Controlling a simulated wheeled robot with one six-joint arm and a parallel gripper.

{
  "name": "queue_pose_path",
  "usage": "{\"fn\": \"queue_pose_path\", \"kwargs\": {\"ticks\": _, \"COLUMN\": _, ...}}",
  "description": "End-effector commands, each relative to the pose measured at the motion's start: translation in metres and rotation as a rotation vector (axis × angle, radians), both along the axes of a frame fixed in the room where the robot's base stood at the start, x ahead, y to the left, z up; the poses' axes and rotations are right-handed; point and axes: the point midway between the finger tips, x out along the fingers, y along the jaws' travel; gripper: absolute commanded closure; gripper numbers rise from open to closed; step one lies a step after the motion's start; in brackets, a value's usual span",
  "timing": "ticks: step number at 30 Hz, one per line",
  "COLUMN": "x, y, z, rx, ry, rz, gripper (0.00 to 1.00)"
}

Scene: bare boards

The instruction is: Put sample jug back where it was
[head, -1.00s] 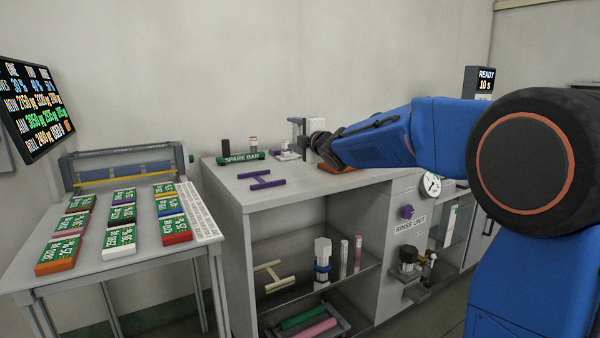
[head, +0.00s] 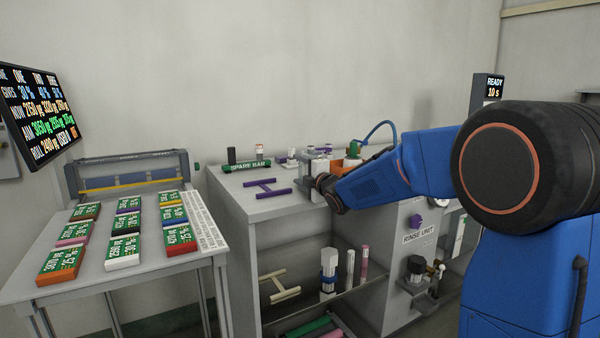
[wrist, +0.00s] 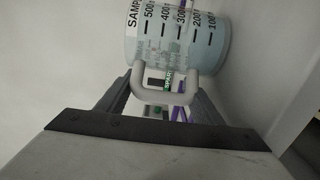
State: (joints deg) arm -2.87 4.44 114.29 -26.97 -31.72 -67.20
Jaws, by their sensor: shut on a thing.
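The sample jug (wrist: 180,35) fills the top of the wrist view, a clear jug with a printed scale and pale bluish contents toward its lower end. Its pale handle (wrist: 166,96) lies between the fingers of my gripper (wrist: 160,102), which is shut on it. In the head view my gripper (head: 306,178) is at the bench's front right edge, and the jug (head: 319,167) shows only as a small pale shape partly hidden by gripper and arm. I cannot tell whether it touches the bench (head: 235,193).
A purple H-shaped piece (head: 267,188) and a green spare bar (head: 247,166) lie on the bench left of my gripper. Small fittings (head: 291,156) and an orange item (head: 353,150) with a blue hose stand behind. The rinse unit (head: 418,240) is at right.

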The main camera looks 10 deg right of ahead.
Motion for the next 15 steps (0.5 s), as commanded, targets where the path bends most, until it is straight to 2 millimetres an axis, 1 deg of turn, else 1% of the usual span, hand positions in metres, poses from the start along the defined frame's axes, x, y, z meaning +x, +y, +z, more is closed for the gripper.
{"fn": "queue_pose_path", "kwargs": {"ticks": 11, "x": 0.0, "y": 0.0001, "z": -0.0037, "rx": 0.002, "ry": -0.002, "rz": 0.0, "gripper": 0.81}}
{"fn": "queue_pose_path", "kwargs": {"ticks": 12, "x": 0.0, "y": 0.0001, "z": -0.0039, "rx": 0.001, "ry": -0.001, "rz": 0.0, "gripper": 0.32}}
{"fn": "queue_pose_path", "kwargs": {"ticks": 13, "x": 0.0, "y": 0.0001, "z": -0.0038, "rx": 0.001, "ry": -0.001, "rz": 0.0, "gripper": 0.25}}
{"fn": "queue_pose_path", "kwargs": {"ticks": 14, "x": 0.0, "y": 0.0001, "z": -0.0038, "rx": 0.001, "ry": -0.001, "rz": 0.0, "gripper": 0.21}}
{"fn": "queue_pose_path", "kwargs": {"ticks": 15, "x": 0.0, "y": 0.0001, "z": -0.0038, "rx": 0.001, "ry": -0.001, "rz": 0.0, "gripper": 0.21}}
